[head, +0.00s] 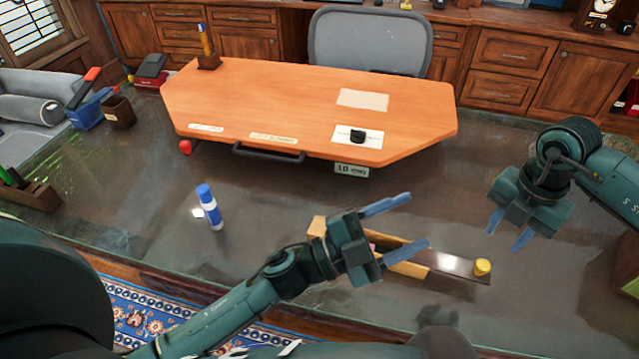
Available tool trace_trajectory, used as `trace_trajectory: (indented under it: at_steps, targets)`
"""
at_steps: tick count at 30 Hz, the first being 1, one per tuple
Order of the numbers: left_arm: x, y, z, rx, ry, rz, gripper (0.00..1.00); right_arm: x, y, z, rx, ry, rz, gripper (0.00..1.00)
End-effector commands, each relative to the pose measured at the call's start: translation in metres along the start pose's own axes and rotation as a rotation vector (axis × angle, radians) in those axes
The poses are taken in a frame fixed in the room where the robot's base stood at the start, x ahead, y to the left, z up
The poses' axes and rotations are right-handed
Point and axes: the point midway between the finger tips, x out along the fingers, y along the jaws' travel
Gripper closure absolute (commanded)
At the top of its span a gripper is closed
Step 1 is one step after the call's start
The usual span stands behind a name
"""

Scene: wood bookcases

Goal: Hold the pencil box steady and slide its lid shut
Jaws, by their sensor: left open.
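The pencil box (407,269) is a long, narrow light-wood box on the dark desk. Its left end shows beyond my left gripper, which hides its middle. The dark lid (447,264) sticks out past the right end of the box, with a yellow knob (482,266) at its far right end. My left gripper (418,221) is open, its blue fingers pointing right above the box; I cannot tell if it touches the box. My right gripper (507,231) is open and empty, fingers pointing down, above and behind the knob, apart from it.
A wooden tray (35,190) stands far left.

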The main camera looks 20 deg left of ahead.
Motion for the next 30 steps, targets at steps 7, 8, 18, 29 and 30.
trace_trajectory:
  at_steps: [7, 8, 18, 29, 30]
  targets:
    - [0.02, 0.044, -0.028, 0.405, 0.394, 0.548, 0.4, 0.0, 0.0, 0.0, 0.0, 0.0, 0.0, 0.64]
    - [0.017, 0.049, -0.024, 0.45, 0.418, 0.629, 0.4, 0.0, 0.0, 0.0, 0.0, 0.0, 0.0, 0.64]
    - [-0.056, 0.001, 0.091, 0.843, 0.247, 1.595, 0.4, 0.0, 0.0, 0.0, 0.0, 0.0, 0.0, 0.64]
    - [-0.096, -0.091, 0.133, 0.917, -0.129, 1.98, 0.4, 0.0, 0.0, 0.0, 0.0, 0.0, 0.0, 0.64]
    - [-0.097, -0.093, 0.135, 0.917, -0.141, 1.989, 0.4, 0.0, 0.0, 0.0, 0.0, 0.0, 0.0, 0.64]
